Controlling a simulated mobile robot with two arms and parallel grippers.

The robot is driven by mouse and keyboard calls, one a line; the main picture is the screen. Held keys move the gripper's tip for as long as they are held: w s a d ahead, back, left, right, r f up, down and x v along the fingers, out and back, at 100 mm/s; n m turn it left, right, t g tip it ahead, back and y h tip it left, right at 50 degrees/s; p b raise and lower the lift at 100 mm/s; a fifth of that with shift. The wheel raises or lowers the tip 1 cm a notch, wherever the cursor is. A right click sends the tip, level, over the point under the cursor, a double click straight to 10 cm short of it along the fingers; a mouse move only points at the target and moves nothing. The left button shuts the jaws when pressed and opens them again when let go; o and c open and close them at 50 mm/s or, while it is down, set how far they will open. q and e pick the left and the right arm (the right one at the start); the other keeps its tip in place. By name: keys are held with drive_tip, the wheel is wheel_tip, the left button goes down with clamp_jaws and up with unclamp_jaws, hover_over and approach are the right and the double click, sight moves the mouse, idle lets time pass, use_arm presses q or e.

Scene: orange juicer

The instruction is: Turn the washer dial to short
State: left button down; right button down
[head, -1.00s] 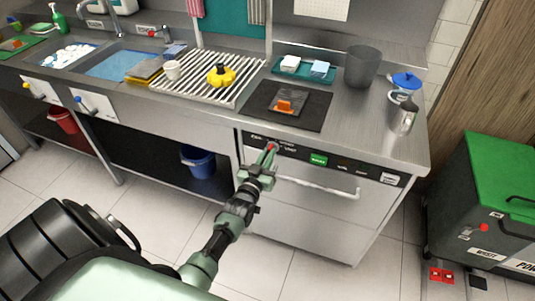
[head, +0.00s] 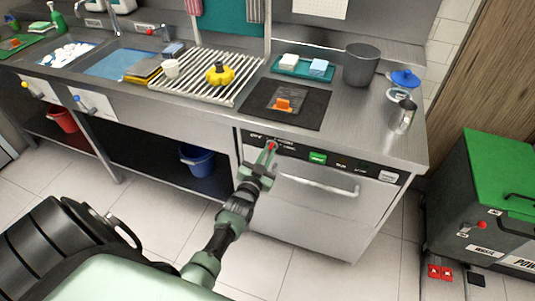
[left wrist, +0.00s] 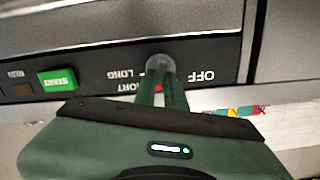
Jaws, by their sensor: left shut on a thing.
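The washer (head: 310,205) is a steel front-loading unit under the counter, with a black control strip along its top edge. Its dial is a small grey knob (left wrist: 160,63) at one end of the strip, with a bit of red showing between my fingers. In the left wrist view the labels appear upside down: OFF is right of the dial, LONG to its left, and a partly hidden label ending in "ORT" lies below LONG. My left gripper (head: 270,152) is shut on the dial; it also shows in the left wrist view (left wrist: 162,85). The dial's exact pointing is hidden.
A green START button (left wrist: 57,80) sits along the same strip. The washer's bar handle (head: 320,187) sticks out below the strip. A green-lidded bin (head: 490,170) stands at right.

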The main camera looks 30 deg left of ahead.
use_arm(q)
drive_tip(key=shift+f, duration=0.1)
drive_tip(key=c, duration=1.5)
unclamp_jaws()
drive_tip(key=v, duration=0.7)
drive_tip(key=shift+s+d, duration=0.1)
drive_tip(key=shift+s, duration=0.3)
